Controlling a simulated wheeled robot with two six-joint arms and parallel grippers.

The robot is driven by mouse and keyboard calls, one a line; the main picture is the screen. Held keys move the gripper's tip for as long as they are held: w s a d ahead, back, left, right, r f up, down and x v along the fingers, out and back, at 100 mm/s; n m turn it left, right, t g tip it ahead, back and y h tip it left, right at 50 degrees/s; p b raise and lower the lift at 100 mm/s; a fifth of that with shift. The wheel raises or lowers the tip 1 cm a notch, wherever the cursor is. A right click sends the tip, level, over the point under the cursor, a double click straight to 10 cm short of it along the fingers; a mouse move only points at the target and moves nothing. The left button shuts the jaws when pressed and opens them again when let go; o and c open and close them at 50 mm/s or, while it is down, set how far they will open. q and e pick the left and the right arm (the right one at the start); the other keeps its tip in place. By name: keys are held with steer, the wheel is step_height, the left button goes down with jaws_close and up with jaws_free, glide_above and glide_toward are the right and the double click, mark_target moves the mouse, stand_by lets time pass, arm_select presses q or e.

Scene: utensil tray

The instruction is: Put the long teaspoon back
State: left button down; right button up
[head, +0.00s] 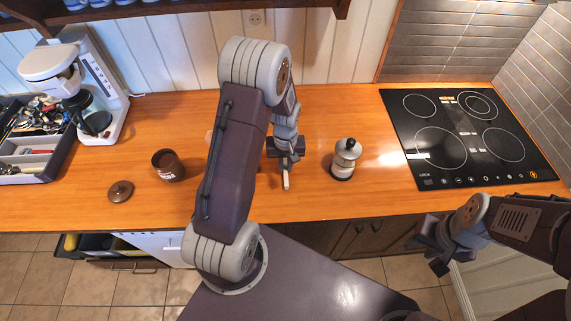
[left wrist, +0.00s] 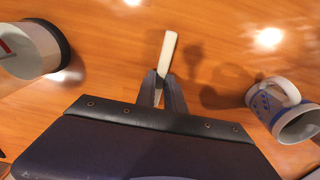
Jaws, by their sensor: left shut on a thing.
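The long teaspoon shows as a pale, narrow handle (head: 286,181) below my left gripper in the head view. The handle also shows in the left wrist view (left wrist: 169,52), pointing away from the fingers. My left gripper (head: 286,158) is shut on it, over the middle of the counter; its fingertips also show in the left wrist view (left wrist: 160,86). The spoon's other end is hidden. The utensil tray (head: 50,165) stands at the far left with cutlery in its compartments. My right gripper (head: 432,250) appears open and empty, off the counter's front edge.
A coffee machine (head: 95,90) stands beside the tray. A white-blue mug (left wrist: 285,108) is near. A cooktop (head: 465,140) lies right.

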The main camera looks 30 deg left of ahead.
mark_target(286, 170)
arm_select(q)
steer(key=shift+s+f, duration=0.1)
steer(key=c, duration=1.4)
jaws_free()
steer(key=shift+c, duration=0.2)
steer(key=shift+r, duration=0.25)
step_height(286, 170, up, 12)
steer(key=s+d+f+m, duration=0.1)
steer(key=s+d+m, duration=0.2)
steer(key=s, duration=0.2)
steer(key=s+d+f+m+t+b, duration=0.1)
steer(key=s+d+f+m, duration=0.1)
steer(key=s, duration=0.4)
steer(key=shift+d+f+m, duration=0.2)
steer(key=shift+d+m, duration=0.4)
steer(key=shift+d, duration=0.2)
